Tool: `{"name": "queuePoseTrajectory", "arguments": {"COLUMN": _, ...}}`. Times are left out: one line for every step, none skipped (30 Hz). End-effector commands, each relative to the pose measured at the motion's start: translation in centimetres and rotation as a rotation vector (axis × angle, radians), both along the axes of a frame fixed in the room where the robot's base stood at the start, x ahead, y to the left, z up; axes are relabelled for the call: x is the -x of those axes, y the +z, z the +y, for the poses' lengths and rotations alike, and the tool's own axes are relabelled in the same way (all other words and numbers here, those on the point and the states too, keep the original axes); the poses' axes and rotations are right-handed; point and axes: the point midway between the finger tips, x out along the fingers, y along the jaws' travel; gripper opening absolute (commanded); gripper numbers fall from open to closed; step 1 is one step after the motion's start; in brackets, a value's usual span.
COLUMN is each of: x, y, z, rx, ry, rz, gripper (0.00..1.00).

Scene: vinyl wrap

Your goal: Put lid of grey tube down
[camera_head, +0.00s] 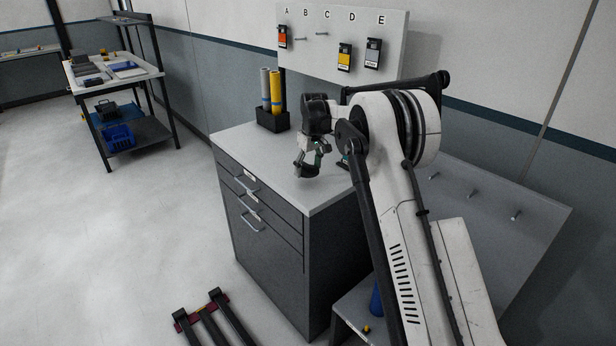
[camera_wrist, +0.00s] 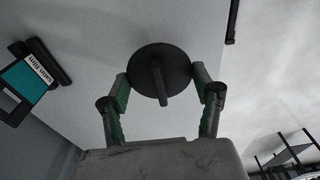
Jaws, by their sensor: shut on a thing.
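A dark round lid (camera_wrist: 158,70) with a bar-like stem is between the fingers of my gripper (camera_wrist: 160,88) in the wrist view. The fingers have green pads and are shut on it. In the head view my gripper (camera_head: 308,158) is over the front part of the grey cabinet top (camera_head: 245,144), with the dark lid (camera_head: 306,171) at its lower end. I cannot tell whether the lid touches the surface. The grey tube (camera_head: 265,86) stands upright in a black holder (camera_head: 272,121) at the back of the cabinet, beside a yellow tube (camera_head: 276,90).
A white pegboard (camera_head: 330,62) marked A to E with hanging packs is behind the cabinet. A teal-labelled satin film item (camera_wrist: 30,78) shows at the left of the wrist view. A side bench (camera_head: 125,75) stands far left. The cabinet top's left part is clear.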

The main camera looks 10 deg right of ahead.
Motion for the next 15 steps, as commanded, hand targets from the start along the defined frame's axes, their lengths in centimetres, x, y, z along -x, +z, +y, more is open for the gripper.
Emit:
{"name": "queuePoseTrajectory", "arguments": {"x": 0.0, "y": -0.2, "z": 0.0, "rx": 0.000, "ry": 0.000, "rz": 0.000, "gripper": 0.37}}
{"name": "queuePoseTrajectory", "arguments": {"x": 0.0, "y": -0.4, "z": -0.1, "rx": 0.000, "ry": 0.000, "rz": 0.000, "gripper": 0.37}}
{"name": "queuePoseTrajectory", "arguments": {"x": 0.0, "y": -0.7, "z": 0.0, "rx": 0.000, "ry": 0.000, "rz": 0.000, "gripper": 0.37}}
{"name": "queuePoseTrajectory", "arguments": {"x": 0.0, "y": -1.1, "z": 0.0, "rx": 0.000, "ry": 0.000, "rz": 0.000, "gripper": 0.37}}
{"name": "queuePoseTrajectory", "arguments": {"x": 0.0, "y": -1.5, "z": 0.0, "rx": 0.000, "ry": 0.000, "rz": 0.000, "gripper": 0.37}}
{"name": "queuePoseTrajectory", "arguments": {"x": 0.0, "y": -2.0, "z": 0.0, "rx": 0.000, "ry": 0.000, "rz": 0.000, "gripper": 0.37}}
{"name": "queuePoseTrajectory", "arguments": {"x": 0.0, "y": -2.5, "z": 0.0, "rx": 0.000, "ry": 0.000, "rz": 0.000, "gripper": 0.37}}
{"name": "queuePoseTrajectory", "arguments": {"x": 0.0, "y": -2.9, "z": 0.0, "rx": 0.000, "ry": 0.000, "rz": 0.000, "gripper": 0.37}}
{"name": "queuePoseTrajectory", "arguments": {"x": 0.0, "y": -3.4, "z": 0.0, "rx": 0.000, "ry": 0.000, "rz": 0.000, "gripper": 0.37}}
{"name": "queuePoseTrajectory", "arguments": {"x": 0.0, "y": -3.7, "z": 0.0, "rx": 0.000, "ry": 0.000, "rz": 0.000, "gripper": 0.37}}
{"name": "queuePoseTrajectory", "arguments": {"x": 0.0, "y": -3.8, "z": 0.0, "rx": 0.000, "ry": 0.000, "rz": 0.000, "gripper": 0.37}}
{"name": "queuePoseTrajectory", "arguments": {"x": 0.0, "y": -4.0, "z": 0.0, "rx": 0.000, "ry": 0.000, "rz": 0.000, "gripper": 0.37}}
{"name": "queuePoseTrajectory", "arguments": {"x": 0.0, "y": -4.0, "z": 0.0, "rx": 0.000, "ry": 0.000, "rz": 0.000, "gripper": 0.37}}
{"name": "queuePoseTrajectory", "arguments": {"x": 0.0, "y": -4.0, "z": 0.0, "rx": 0.000, "ry": 0.000, "rz": 0.000, "gripper": 0.37}}
{"name": "queuePoseTrajectory", "arguments": {"x": 0.0, "y": -4.0, "z": 0.0, "rx": 0.000, "ry": 0.000, "rz": 0.000, "gripper": 0.37}}
